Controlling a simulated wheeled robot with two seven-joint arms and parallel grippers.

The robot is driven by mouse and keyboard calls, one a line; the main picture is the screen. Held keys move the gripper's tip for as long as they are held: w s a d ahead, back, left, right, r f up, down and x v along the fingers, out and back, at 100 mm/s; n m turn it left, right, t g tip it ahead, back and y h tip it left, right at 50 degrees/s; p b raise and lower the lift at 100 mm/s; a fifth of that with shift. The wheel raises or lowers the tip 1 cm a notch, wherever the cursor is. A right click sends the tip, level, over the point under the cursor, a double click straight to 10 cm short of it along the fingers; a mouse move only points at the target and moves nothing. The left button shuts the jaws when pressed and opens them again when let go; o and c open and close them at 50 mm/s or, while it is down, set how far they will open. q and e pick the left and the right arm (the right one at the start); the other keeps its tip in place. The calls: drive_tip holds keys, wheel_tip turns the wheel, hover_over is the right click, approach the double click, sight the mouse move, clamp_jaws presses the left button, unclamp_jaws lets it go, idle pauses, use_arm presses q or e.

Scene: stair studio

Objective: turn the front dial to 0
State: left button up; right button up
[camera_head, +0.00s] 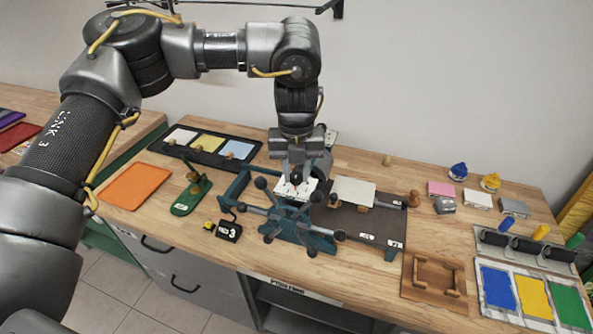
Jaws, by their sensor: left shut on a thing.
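The front dial appears to be the dark knob on a small white plate (297,190) on top of the teal press (290,227) in the middle of the workbench. My left gripper (297,174) comes down from above onto the plate and is shut on the knob. The fingers hide most of the knob, and the dial's marks and setting are too small to read. My right gripper is out of view.
Star handles with dark ball ends (312,240) spread around the press. A black box (229,231) marked 3 and a green stand (191,197) are to its left. A dark board (365,224) with a pale sheet (353,191) is to its right. A wooden tray (434,299) lies front right.

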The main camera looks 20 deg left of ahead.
use_arm(q)
drive_tip(key=n+p, duration=0.1)
drive_tip(key=n, duration=0.5)
drive_tip(key=shift+r, duration=0.1)
drive_tip(key=n+p, duration=0.1)
drive_tip(key=n, duration=0.5)
drive_tip(key=shift+w+p, duration=0.1)
drive_tip(key=shift+p, duration=0.2)
drive_tip(key=n+p, duration=0.1)
drive_tip(key=n, duration=0.5)
drive_tip(key=shift+p, duration=0.4)
drive_tip(key=n+p, duration=0.1)
drive_tip(key=n, duration=0.3)
drive_tip(key=shift+n, duration=0.3)
drive_tip(key=shift+p, duration=0.3)
drive_tip(key=o, duration=1)
